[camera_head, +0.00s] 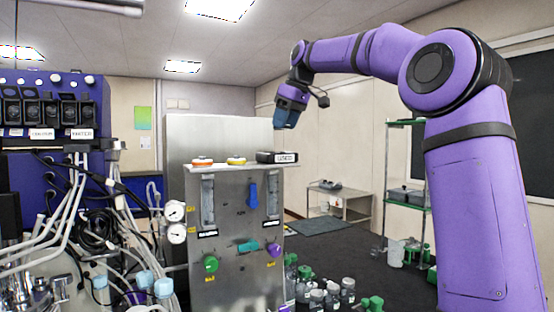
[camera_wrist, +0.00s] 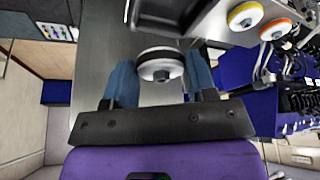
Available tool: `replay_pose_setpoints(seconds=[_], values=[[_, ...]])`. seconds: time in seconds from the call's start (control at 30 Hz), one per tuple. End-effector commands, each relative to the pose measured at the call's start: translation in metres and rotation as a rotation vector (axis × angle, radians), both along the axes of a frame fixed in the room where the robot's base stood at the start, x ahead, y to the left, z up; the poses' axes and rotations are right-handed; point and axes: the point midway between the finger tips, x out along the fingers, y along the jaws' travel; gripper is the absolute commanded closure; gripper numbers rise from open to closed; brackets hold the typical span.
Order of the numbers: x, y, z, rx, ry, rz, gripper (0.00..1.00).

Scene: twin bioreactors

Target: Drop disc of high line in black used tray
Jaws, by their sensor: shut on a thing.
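My gripper (camera_head: 283,124) is above the right end of the metal cabinet's top in the head view. In the wrist view its two blue fingers (camera_wrist: 160,80) are shut on a white disc with a dark rim (camera_wrist: 162,68). The disc is too small to make out in the head view. The black tray (camera_head: 265,157), with a white label on its front, stands on the cabinet top below my gripper. In the wrist view a dark tray (camera_wrist: 157,22) shows at the top edge, partly cut off, beyond the held disc.
A yellow disc (camera_head: 236,161) and an orange disc (camera_head: 202,162) sit on the cabinet top, left of the tray. The steel cabinet (camera_head: 232,278) carries gauges, flow tubes and coloured knobs. Tubing and bottles crowd the left (camera_head: 102,284). Bottles stand on the floor at right (camera_head: 347,287).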

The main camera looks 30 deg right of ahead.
Motion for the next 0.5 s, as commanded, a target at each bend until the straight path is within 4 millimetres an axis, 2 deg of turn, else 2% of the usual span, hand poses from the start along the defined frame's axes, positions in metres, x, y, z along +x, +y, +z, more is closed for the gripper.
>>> replay_pose_setpoints(seconds=[0.2, 0.47, 0.5], values=[[-0.0006, 0.0004, -0.0099, -0.001, 0.000, 0.000, 0.71], [-0.0005, 0.0004, -0.0107, -0.001, 0.000, 0.000, 0.71], [-0.0004, 0.0005, -0.0107, -0.001, 0.000, 0.000, 0.42]])
